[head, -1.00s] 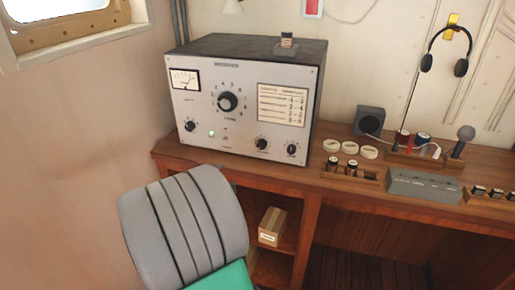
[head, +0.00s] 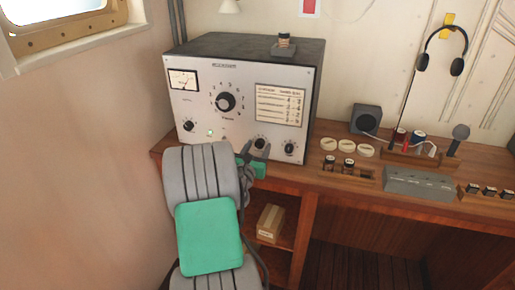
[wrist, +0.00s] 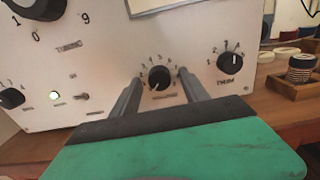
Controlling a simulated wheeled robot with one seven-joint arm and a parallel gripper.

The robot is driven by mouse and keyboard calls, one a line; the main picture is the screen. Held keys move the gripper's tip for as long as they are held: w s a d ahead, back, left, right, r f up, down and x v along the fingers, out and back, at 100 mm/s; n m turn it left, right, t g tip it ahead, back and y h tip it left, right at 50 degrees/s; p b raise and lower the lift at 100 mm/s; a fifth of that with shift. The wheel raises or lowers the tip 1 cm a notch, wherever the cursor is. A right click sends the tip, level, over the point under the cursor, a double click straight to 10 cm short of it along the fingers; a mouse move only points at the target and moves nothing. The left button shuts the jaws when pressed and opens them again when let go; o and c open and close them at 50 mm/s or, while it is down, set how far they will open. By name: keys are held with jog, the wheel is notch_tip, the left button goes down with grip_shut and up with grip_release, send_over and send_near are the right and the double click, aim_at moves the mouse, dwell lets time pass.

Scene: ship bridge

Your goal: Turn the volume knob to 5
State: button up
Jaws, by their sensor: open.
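The grey radio set (head: 215,75) stands on the wooden desk, its pale front panel facing me. A small black knob (wrist: 159,77) sits low on the panel in the wrist view, with a ring of small numbers above it. Its white mark appears to point down and slightly left. The label beneath is too blurred to read, so I cannot confirm that it is the volume knob. My gripper (wrist: 160,82) is open, with one finger on each side of this knob. I cannot tell whether they touch it. In the head view my gripper (head: 259,152) partly covers the panel's lower edge.
A similar knob (wrist: 235,62) is to the right, its mark pointing about up. A large numbered dial (head: 225,102) is higher up. A toggle switch (wrist: 81,97) and a lit lamp (wrist: 54,95) are left. Jars (head: 348,166) stand in a desk rack.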

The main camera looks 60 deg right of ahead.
jog(key=shift+c, duration=0.3)
grip_shut()
